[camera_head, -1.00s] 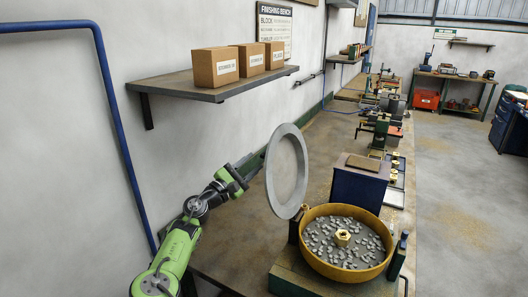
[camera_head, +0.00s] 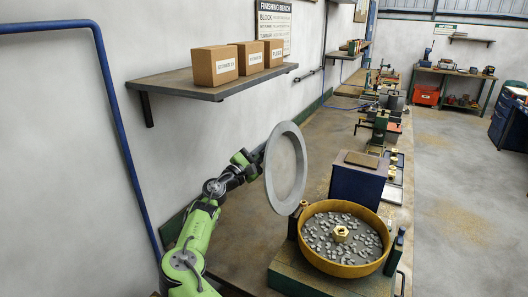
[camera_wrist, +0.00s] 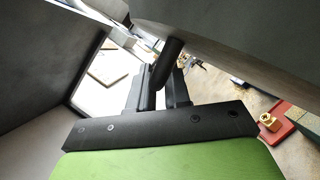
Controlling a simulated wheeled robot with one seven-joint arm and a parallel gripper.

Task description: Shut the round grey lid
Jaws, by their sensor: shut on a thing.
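The round grey lid (camera_head: 286,166) stands raised, almost upright, at the left side of a yellow round bowl (camera_head: 318,258). The bowl is open and holds many small grey pieces around a brass hex nut (camera_head: 340,234). My gripper (camera_head: 258,156) is at the lid's left, on its outer side, partly hidden by it. In the wrist view my gripper (camera_wrist: 164,85) is shut on a dark rod-like handle (camera_wrist: 169,62). The grey underside or face of the lid (camera_wrist: 240,35) fills the upper right there.
A dark blue box (camera_head: 357,188) stands behind the bowl on the bench. A shelf (camera_head: 215,88) with cardboard boxes juts from the wall above my arm. A small dark post (camera_head: 396,250) stands at the bowl's right. The space above the bowl is free.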

